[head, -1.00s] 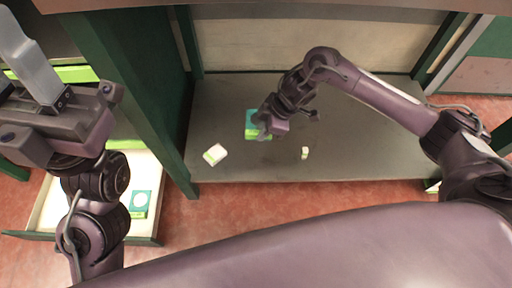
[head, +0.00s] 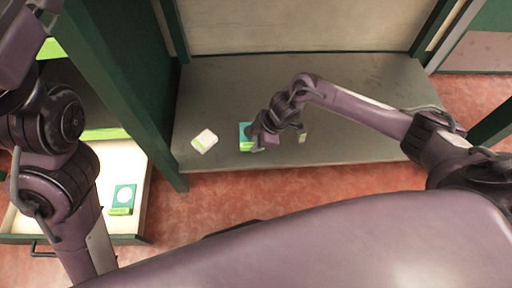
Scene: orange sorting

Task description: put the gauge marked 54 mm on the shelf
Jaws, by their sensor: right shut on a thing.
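A teal and green gauge (head: 245,136) shows at my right gripper (head: 257,146), over the grey shelf board (head: 350,85). The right gripper is shut on this gauge and covers part of it. I cannot tell whether the gauge touches the board. A similar teal gauge with a white disc (head: 122,198) lies in the open drawer (head: 143,205) at the lower left. No 54 mm marking is readable on either. My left gripper (head: 46,5) is mostly cut off at the top left edge; its jaws are not clear.
A dark green upright panel (head: 125,75) stands between drawer and board. The board's right part is clear.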

